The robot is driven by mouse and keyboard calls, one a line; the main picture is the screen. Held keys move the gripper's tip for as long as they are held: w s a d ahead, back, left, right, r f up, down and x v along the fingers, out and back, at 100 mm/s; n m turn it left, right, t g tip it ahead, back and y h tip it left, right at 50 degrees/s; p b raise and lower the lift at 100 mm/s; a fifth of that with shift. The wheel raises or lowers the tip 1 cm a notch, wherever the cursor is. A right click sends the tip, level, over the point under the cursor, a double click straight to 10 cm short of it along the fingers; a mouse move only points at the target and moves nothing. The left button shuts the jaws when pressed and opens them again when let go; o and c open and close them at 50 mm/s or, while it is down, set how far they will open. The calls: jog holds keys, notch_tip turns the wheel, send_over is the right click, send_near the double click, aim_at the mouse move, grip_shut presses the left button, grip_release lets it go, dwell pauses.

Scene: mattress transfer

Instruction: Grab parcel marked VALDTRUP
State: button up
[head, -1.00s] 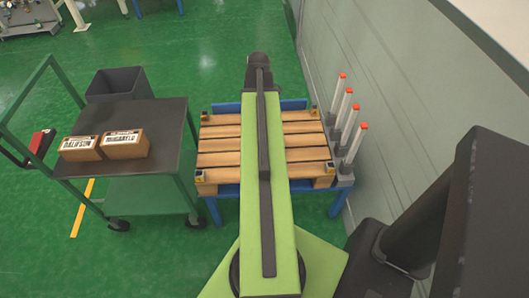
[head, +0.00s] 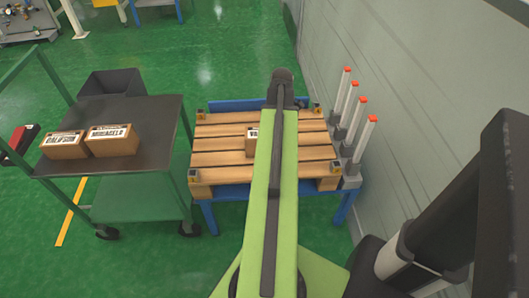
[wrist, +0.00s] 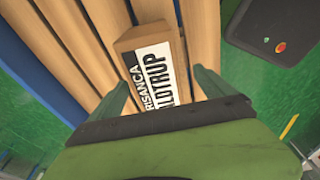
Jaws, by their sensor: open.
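The brown parcel (head: 250,142) lies on the wooden pallet (head: 215,159), mostly hidden behind my green arm in the head view, with "VA" showing on its label. In the wrist view the parcel (wrist: 135,42) has a white label with "LDTRUP" readable; the start of the word is covered. My gripper (wrist: 160,80) is open, with one finger on each side of the parcel's near part. I cannot tell whether the fingers touch it. My gripper is hidden in the head view.
The pallet rests on a blue stand (head: 208,212) with several orange-tipped posts (head: 365,140) on its right, by the wall. On the left, a green cart (head: 160,130) carries two other labelled parcels, a left one (head: 64,150) and a right one (head: 112,146).

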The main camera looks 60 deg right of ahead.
jog(key=f+b, duration=0.2)
jog(key=w+f+b, duration=0.1)
jog(key=f+b, duration=0.1)
jog(key=f, duration=0.1)
jog(key=w+f+b, duration=0.1)
jog(key=f+b, duration=0.1)
jog(key=shift+a+f, duration=0.15)
jog(key=shift+a, duration=0.1)
jog(key=shift+r, duration=0.2)
jog(key=shift+c, duration=0.4)
grip_shut()
